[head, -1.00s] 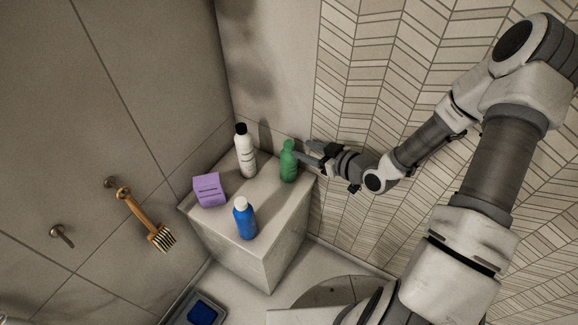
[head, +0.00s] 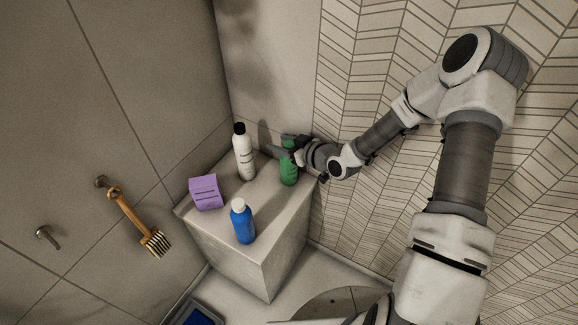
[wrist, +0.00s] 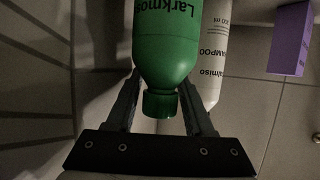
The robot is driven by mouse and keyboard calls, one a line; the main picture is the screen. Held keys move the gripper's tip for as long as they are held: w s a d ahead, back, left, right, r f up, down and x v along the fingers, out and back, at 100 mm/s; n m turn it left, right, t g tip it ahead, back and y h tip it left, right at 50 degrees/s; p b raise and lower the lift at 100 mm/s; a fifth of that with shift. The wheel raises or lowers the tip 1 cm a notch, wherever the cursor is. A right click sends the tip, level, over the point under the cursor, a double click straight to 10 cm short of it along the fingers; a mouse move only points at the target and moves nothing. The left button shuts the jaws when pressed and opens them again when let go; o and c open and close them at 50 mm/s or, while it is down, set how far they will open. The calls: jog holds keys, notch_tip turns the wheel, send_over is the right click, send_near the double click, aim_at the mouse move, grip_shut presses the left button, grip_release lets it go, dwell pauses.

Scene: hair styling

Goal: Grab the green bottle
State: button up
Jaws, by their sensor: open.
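The green bottle (head: 289,175) stands upright at the back right of the pale stand. It also shows in the wrist view (wrist: 167,45), with its cap toward my gripper's base. My gripper (head: 283,147) is open at the upper part of the bottle, coming from the right. In the wrist view, my gripper's two fingers (wrist: 160,82) lie on either side of the bottle's cap and shoulder. I cannot tell whether either finger touches the bottle. In the head view the gripper hides part of the bottle's top.
A white shampoo bottle (head: 243,155) stands left of the green bottle. A purple box (head: 206,193) and a blue bottle (head: 242,222) stand further forward on the stand (head: 222,245). Tiled walls close in behind and to the right. A brush (head: 135,218) hangs on the left wall.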

grip_shut()
dwell(1.4)
